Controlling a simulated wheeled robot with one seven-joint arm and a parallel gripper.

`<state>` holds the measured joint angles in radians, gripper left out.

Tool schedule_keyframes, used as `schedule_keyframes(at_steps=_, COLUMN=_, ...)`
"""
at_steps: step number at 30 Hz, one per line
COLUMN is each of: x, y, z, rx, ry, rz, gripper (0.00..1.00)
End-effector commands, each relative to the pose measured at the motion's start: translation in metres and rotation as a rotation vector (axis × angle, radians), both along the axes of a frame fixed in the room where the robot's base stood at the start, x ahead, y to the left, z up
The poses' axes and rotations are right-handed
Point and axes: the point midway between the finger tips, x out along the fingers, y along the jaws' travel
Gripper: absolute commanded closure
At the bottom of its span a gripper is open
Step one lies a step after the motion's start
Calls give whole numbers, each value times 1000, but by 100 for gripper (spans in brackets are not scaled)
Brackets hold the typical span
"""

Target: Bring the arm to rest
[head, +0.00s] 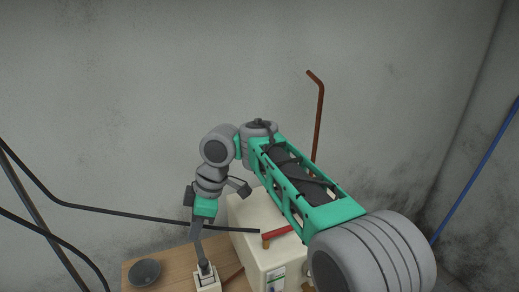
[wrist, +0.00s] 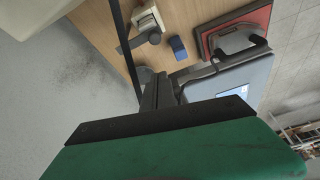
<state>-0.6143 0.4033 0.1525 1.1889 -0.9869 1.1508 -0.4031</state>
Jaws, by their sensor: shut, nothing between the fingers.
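My teal and grey arm reaches from the lower right of the head view up to the middle, then bends down at the wrist. My gripper (head: 198,240) points down, above or in front of a small white device with a dark lever (head: 208,282); I cannot tell the exact gap. In the wrist view my gripper (wrist: 158,88) shows as dark narrow fingers, closed together with nothing held. The white device (wrist: 150,17) and its lever lie beyond the fingertips there.
A wooden table (head: 180,268) carries a dark round bowl (head: 145,272) and a cream box with a red handle (head: 252,216). A black hose (head: 130,214) crosses left; a brown pipe (head: 319,120) stands behind.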

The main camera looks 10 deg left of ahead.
Motion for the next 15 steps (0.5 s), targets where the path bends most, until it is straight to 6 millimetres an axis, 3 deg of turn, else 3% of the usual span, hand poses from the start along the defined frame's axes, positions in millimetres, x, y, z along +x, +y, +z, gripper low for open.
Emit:
schedule_keyframes(at_steps=3, x=25, y=-67, z=28, rx=4, ry=8, rz=-343, gripper=100)
schedule_keyframes(at_steps=7, x=36, y=-172, z=39, rx=8, ry=21, rz=-846, gripper=100)
schedule_keyframes(at_steps=12, x=7, y=-314, z=16, rx=18, ry=8, rz=-1473, gripper=100)
schedule_keyframes(at_steps=15, x=-21, y=-376, z=-6, rx=22, ry=-12, rz=-1750, gripper=100)
